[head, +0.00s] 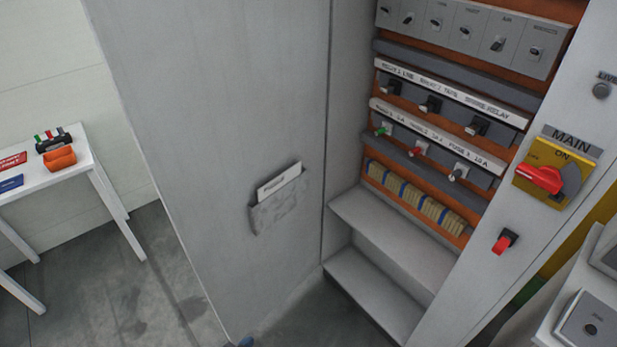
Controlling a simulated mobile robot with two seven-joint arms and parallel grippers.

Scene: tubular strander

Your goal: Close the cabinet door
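The cabinet door (215,130) is a large grey panel that stands wide open on the left of the cabinet. A pocket (277,213) with a white paper in it is fixed to the door's inner face. The open cabinet (345,120) shows orange back panels, rows of switches, relays and fuses, a terminal strip (415,198) and grey shelves (395,238) at the bottom. Neither of my grippers can be clearly made out. A small blue bit shows at the door's lower edge, too small to identify.
A white table (92,165) at the left holds an orange bin (59,159) and small labelled items. The cabinet's right frame carries a red main switch (540,179) and a smaller red switch (503,243). A grey box (588,324) stands at lower right. Bare floor lies left of the door.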

